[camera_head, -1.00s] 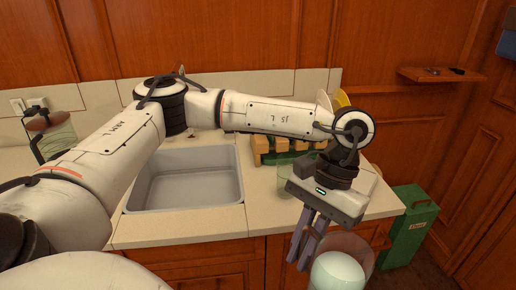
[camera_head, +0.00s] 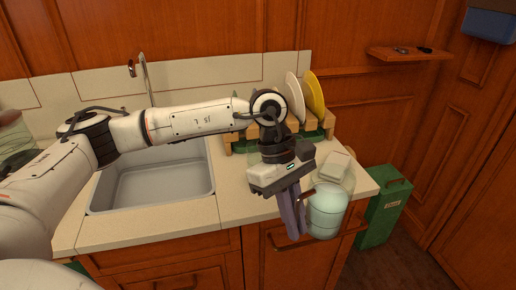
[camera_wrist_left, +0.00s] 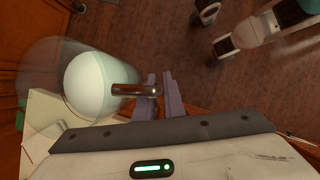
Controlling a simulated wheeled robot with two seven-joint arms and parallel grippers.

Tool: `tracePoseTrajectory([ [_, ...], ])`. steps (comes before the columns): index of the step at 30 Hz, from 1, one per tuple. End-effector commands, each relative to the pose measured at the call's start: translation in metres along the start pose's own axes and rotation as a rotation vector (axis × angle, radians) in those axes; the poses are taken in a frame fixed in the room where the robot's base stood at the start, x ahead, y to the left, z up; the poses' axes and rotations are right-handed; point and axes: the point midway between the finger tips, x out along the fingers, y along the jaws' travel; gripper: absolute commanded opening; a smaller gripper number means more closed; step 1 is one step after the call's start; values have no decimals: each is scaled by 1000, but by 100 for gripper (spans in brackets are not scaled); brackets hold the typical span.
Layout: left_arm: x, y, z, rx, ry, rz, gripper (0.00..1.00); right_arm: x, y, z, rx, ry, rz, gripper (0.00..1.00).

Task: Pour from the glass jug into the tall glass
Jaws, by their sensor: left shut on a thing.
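My left gripper (camera_head: 292,228) is shut on the handle of the glass jug (camera_head: 328,212), which holds a pale, whitish liquid. The jug looks about upright, in front of the counter's front edge at the right and to the right of my fingers. In the left wrist view, the jug (camera_wrist_left: 90,85) is at the left, with its metallic handle running to my gripper (camera_wrist_left: 160,95). I cannot make out the tall glass now; my left wrist covers the part of the counter where a clear glass showed earlier. My right gripper is not in view.
The sink (camera_head: 155,185) lies left of my gripper. A dish rack with a white plate (camera_head: 294,97) and a yellow plate (camera_head: 314,95) stands behind. A pale block-like thing (camera_head: 334,166) sits on the counter (camera_head: 235,207) near the jug. A green bin (camera_head: 385,207) stands at right.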

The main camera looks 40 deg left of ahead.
Motion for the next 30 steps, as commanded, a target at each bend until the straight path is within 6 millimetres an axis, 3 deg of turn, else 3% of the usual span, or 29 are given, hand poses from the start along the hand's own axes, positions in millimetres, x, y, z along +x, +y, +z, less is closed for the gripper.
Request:
tracePoseTrajectory([
  [9,6,23,3,-379,-1,161,0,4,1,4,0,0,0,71],
  [30,11,60,10,-1015,0,426,0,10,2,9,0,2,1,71],
])
